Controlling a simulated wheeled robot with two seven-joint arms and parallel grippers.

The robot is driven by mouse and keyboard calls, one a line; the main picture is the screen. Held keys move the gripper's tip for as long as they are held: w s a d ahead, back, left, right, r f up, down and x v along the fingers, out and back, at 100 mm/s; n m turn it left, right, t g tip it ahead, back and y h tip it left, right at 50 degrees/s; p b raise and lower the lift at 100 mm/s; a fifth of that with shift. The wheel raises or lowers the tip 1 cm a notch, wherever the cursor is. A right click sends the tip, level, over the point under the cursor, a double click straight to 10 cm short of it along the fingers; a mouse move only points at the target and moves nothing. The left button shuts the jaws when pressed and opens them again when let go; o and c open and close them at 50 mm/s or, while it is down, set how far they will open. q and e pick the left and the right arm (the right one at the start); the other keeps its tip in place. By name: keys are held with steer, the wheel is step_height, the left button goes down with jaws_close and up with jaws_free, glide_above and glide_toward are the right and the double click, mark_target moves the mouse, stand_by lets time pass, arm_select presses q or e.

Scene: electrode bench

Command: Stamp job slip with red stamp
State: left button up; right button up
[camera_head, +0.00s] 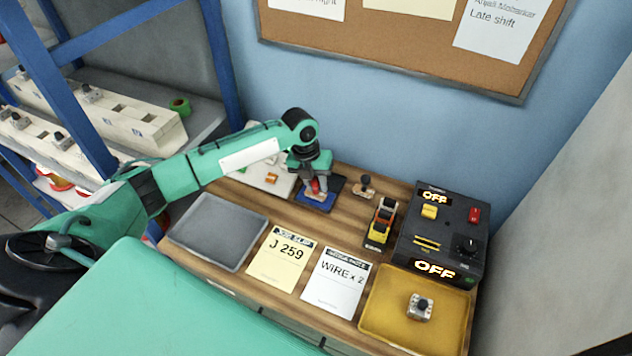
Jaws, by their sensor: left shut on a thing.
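My left gripper (317,180) points down at the back of the bench and is shut on the red stamp (322,186). The stamp is upright at the dark blue ink pad (313,201); I cannot tell whether it touches the pad. The gripper hides part of the stamp. The job slip (282,269), a pale yellow sheet reading J 259, lies flat at the front of the bench, with no mark that I can make out. My right gripper is out of view.
A second stamp (363,187) stands right of the pad. A holder with coloured pieces (380,223) and a black control box (445,210) reading OFF stand further right. A white WIRE x 2 sheet (337,286), an empty grey tray (205,238) and a yellow tray (385,325) flank the slip.

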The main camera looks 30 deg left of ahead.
arm_select(q)
steer(key=shift+d+p+v, duration=0.25)
steer(key=shift+p+v, duration=0.65)
steer(key=shift+v, duration=0.2)
steer(key=shift+d+p+v, duration=0.2)
steer(key=shift+p+v, duration=0.65)
steer(key=shift+v, duration=0.3)
steer(key=shift+d+p+v, duration=0.25)
steer(key=shift+p+v, duration=0.65)
steer(key=shift+v, duration=0.2)
steer(key=shift+w+r, duration=0.1)
steer(key=shift+r, duration=0.1)
steer(key=shift+d, duration=0.1)
